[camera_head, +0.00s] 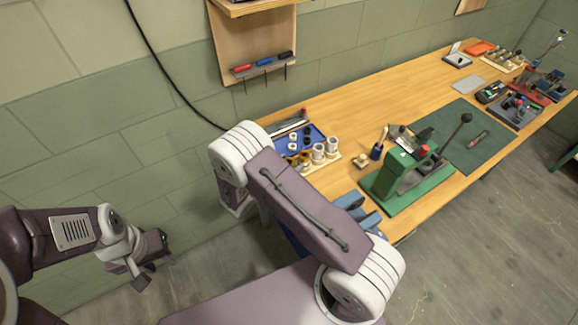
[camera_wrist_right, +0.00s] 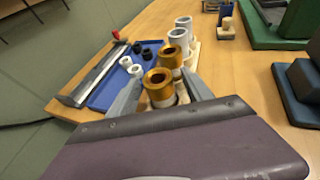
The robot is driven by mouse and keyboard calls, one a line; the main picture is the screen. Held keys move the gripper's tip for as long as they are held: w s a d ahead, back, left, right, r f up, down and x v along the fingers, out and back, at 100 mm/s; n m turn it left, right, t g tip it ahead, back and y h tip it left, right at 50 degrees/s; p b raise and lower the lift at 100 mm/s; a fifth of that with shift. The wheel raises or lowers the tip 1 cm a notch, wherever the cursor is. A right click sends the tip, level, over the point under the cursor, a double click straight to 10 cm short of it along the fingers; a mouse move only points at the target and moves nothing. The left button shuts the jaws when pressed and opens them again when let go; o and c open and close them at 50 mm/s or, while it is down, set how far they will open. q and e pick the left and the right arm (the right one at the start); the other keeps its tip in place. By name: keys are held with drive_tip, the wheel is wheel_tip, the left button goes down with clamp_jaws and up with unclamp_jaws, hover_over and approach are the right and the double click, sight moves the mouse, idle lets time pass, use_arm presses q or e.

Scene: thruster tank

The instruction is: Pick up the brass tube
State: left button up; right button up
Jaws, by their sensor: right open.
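A brass tube (camera_wrist_right: 159,88) stands upright in the right wrist view, with a dark opening at its top. The two fingers of my right gripper (camera_wrist_right: 162,78) are apart on either side of it, and the gripper is open. I cannot tell whether they touch it. Another brass-topped tube (camera_wrist_right: 178,40) stands just behind. In the head view my right arm hides that gripper, and a brass piece (camera_head: 302,162) shows only partly beside the grey tubes. My left gripper (camera_head: 154,271) is low at the left, off the bench, with its fingers apart and empty.
Grey tubes (camera_head: 333,145) stand on a wooden holder behind the brass ones. A blue tray (camera_wrist_right: 105,88) with black and white rings lies left of them. A green press (camera_head: 400,170) stands right on the wooden bench (camera_head: 365,95). A green mat (camera_head: 462,150) lies beyond.

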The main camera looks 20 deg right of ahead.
drive_tip(key=shift+a, duration=0.1)
clamp_jaws()
wheel_tip(320, 180, up, 10)
idle(0.6)
